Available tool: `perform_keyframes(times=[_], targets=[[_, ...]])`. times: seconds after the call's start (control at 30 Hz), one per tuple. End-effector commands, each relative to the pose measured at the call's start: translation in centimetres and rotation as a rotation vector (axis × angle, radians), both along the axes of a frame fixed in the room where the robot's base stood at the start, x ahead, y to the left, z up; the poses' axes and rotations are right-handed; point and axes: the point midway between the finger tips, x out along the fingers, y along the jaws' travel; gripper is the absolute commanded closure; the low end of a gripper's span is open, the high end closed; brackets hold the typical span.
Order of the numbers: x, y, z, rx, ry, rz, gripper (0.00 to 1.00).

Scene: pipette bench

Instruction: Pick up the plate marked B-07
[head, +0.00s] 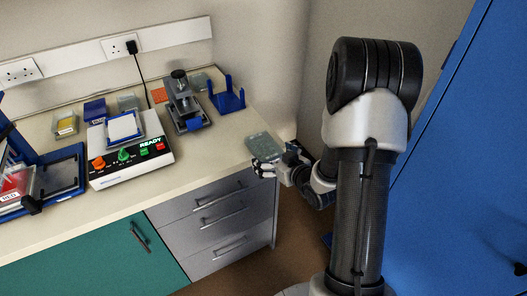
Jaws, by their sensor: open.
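A grey-green flat plate (264,146) is at the right end of the bench, close to its edge. No marking on it can be read at this size, so I cannot tell whether it is B-07. My gripper (264,167) is open at the plate's near side, reaching in from the right. I cannot tell whether the fingers touch the plate or lie around its edge. A white plate (123,127) sits on top of the white instrument with coloured knobs; no B-07 mark is legible on it.
The white instrument (132,165) shows READY. A microscope-like device (184,104) and a blue holder (227,97) stand at the back. Small boxes (66,125) stand along the wall. A blue-framed unit (62,173) is at left. Bare bench (215,150) lies left of the plate.

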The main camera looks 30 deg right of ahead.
Motion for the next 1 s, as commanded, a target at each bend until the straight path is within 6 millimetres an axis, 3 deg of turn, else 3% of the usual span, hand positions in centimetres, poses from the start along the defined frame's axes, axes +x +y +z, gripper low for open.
perform_keyframes(times=[0.27,1.0], targets=[[0.33,0.00,-0.08,0.001,0.000,0.000,0.05],[0.30,0.00,-0.09,0.000,0.000,0.000,0.54]])
